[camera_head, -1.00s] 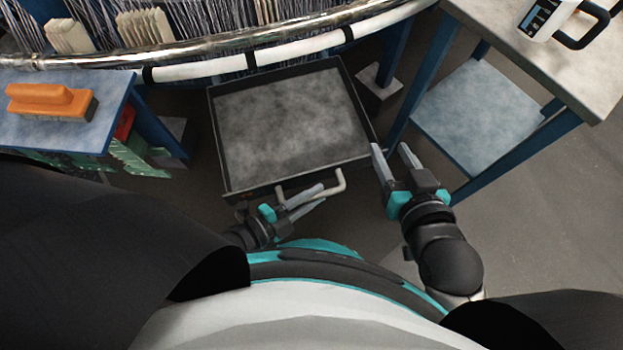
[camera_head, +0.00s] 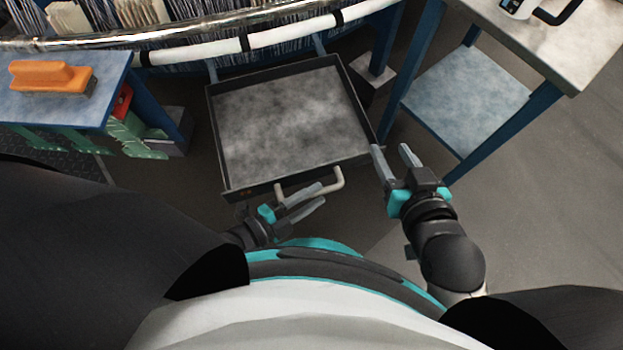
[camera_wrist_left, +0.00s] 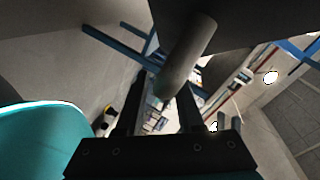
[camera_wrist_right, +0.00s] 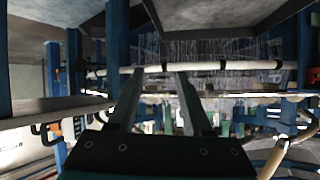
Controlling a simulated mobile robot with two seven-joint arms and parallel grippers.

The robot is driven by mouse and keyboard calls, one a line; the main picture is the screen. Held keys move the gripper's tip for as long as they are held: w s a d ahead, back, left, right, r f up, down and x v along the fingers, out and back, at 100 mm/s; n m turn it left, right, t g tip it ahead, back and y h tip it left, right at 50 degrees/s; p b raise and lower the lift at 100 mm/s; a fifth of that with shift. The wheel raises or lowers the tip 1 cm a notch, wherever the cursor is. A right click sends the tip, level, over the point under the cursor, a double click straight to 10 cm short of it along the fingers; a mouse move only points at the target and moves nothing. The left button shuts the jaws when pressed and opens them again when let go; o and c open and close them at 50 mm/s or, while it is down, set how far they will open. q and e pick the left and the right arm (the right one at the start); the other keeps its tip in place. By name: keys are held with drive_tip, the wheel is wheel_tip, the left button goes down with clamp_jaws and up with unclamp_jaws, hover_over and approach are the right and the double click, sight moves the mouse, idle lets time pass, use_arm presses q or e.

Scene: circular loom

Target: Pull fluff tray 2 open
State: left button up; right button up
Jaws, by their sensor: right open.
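The fluff tray (camera_head: 290,118) is a dark, shallow drawer with a grey mottled floor, pulled well out from under the loom in the head view. Its number is not readable. Its pale bar handle (camera_head: 336,181) is on the near front wall. My right gripper (camera_head: 391,150) is open and empty, beside the tray's near right corner.
A blue-legged table (camera_head: 60,105) with an orange-handled tool (camera_head: 50,77) stands at left. Another table (camera_head: 545,40) with a lower shelf (camera_head: 470,100) stands at right. The loom's white ring (camera_head: 290,40) curves behind the tray. Bare floor lies at lower right.

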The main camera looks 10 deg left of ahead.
use_arm(q)
drive_tip(key=shift+o, duration=0.7)
drive_tip(key=shift+w, duration=0.15)
drive_tip(key=shift+a, duration=0.1)
drive_tip(key=shift+r, duration=0.1)
drive_tip(key=p+v, duration=0.3)
drive_tip(key=v, duration=1.2)
drive_tip(key=shift+p, duration=0.4)
use_arm(e)
drive_tip(key=s+d+g+h, duration=0.3)
drive_tip(key=s+d+g, duration=0.2)
drive_tip(key=d+g, duration=0.1)
drive_tip(key=shift+s+d+r+m+h, duration=0.2)
drive_tip(key=shift+s+d+m+h, duration=0.15)
drive_tip(key=shift+d, duration=0.55)
use_arm(q)
drive_tip(key=shift+s, duration=0.3)
use_arm(e)
drive_tip(key=shift+a, duration=0.1)
